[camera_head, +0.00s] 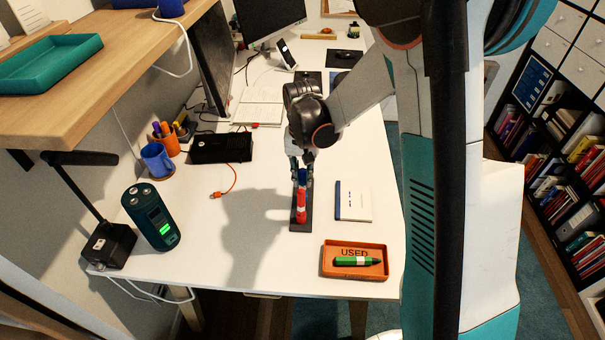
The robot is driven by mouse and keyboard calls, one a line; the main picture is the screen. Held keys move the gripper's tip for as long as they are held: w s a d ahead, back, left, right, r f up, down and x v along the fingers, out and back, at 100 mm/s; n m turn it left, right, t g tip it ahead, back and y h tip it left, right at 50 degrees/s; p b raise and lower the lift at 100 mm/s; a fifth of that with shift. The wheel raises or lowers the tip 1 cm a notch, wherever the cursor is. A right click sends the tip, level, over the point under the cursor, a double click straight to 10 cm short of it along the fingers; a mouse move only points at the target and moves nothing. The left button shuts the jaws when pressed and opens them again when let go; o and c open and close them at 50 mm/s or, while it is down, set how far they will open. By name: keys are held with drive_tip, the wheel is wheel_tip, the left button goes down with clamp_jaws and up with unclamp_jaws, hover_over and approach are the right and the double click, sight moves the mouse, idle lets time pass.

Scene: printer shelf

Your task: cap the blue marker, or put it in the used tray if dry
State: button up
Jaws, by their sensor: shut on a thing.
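My gripper (302,172) is over the white desk, pointing down. Its fingers are shut on the blue marker (302,178), of which only a short blue part shows between them. A red marker with a white band (301,208) is at a narrow dark holder (301,228), just in front of the blue part. I cannot tell whether the blue marker touches the holder or the red marker. No separate blue cap can be made out. The orange used tray (329,272), lettered USED, is at the desk's front edge. A green marker with a dark end (352,261) lies in it.
A white notebook with a blue spine (355,201) lies right of the holder. A black box (221,148), an orange-tipped cable (222,194), a blue mug (157,158) and a dark green device (151,216) are on the left. Desk between device and holder is clear.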

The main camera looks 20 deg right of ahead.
drive_tip(key=shift+f, duration=0.4)
drive_tip(key=o, duration=0.9)
drive_tip(key=shift+r, duration=0.15)
wheel_tip(320, 180, up, 11)
drive_tip(key=shift+r, duration=0.55)
drive_tip(key=s+r+n+t, duration=0.1)
drive_tip(key=s+r+t, duration=0.1)
drive_tip(key=s, duration=0.5)
drive_tip(key=s+r+n+t, duration=0.2)
drive_tip(key=s+t, duration=0.1)
drive_tip(key=s, duration=0.4)
drive_tip(key=s+r+n+t, duration=0.1)
drive_tip(key=s+r+t, duration=0.1)
drive_tip(key=s, duration=0.5)
drive_tip(key=shift+s+r, duration=0.2)
drive_tip(key=shift+r, duration=0.1)
